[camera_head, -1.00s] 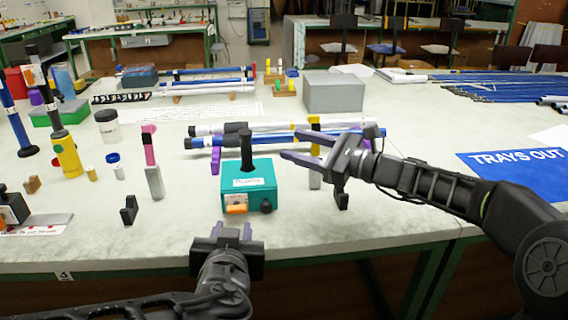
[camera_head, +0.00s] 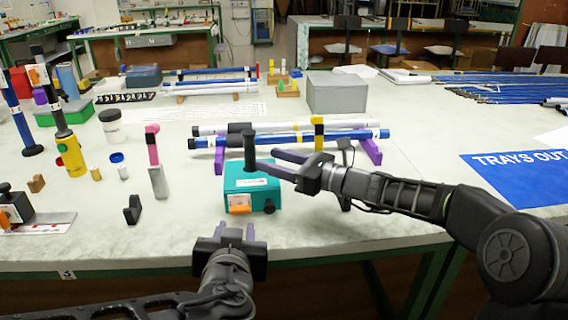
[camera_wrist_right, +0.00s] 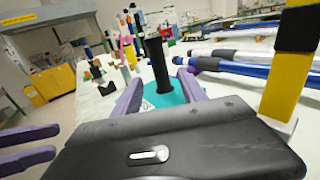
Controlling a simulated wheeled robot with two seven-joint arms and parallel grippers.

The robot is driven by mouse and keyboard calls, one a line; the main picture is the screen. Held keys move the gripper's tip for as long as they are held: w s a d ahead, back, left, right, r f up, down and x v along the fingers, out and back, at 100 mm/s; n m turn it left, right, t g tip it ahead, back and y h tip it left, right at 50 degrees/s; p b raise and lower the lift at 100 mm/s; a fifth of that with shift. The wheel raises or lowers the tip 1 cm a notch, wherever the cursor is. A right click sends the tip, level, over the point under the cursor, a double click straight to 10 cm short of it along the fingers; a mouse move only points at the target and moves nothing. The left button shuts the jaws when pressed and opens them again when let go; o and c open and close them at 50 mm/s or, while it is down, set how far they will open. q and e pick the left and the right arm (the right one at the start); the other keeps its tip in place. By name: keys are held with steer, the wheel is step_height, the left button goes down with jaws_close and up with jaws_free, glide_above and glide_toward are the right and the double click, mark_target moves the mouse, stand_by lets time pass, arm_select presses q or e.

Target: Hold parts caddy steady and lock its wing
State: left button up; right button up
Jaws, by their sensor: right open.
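The parts caddy is a teal box (camera_head: 250,187) near the table's front edge, with an upright black post (camera_head: 249,150) on top. An orange piece (camera_head: 239,204) and a dark knob (camera_head: 268,207) are on its front; which is the wing I cannot tell. My right gripper (camera_head: 266,158) is open, reaching in from the right at the post. In the right wrist view the post (camera_wrist_right: 158,65) stands between its spread purple fingers, apparently untouched. My left gripper (camera_head: 237,230) is open and empty in front of the caddy, apart from it. Its purple fingers also show in the right wrist view (camera_wrist_right: 28,147).
Blue and white rods (camera_head: 310,137) lie on purple supports behind the caddy. A pink-topped post (camera_head: 153,150) and a small black block (camera_head: 132,209) stand to its left. A grey box (camera_head: 337,93) stands behind. The tabletop right of the caddy is mostly clear.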

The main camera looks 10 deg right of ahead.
mark_target(251, 167)
steer(key=x, duration=0.5)
jaws_close()
stand_by(0.5)
arm_select(q)
steer(key=shift+d+r, duration=0.1)
steer(key=shift+r, duration=0.05)
steer(key=shift+c, duration=0.7)
steer(key=shift+n+t+y, duration=0.3)
steer(key=shift+n+t, duration=0.3)
steer(key=shift+n, duration=0.3)
steer(key=r, duration=0.1)
steer(key=d+r, duration=0.1)
steer(key=r, duration=0.2)
steer(key=shift+s+d+r, duration=0.3)
steer(key=shift+s, duration=0.1)
steer(key=c, duration=0.5)
jaws_close()
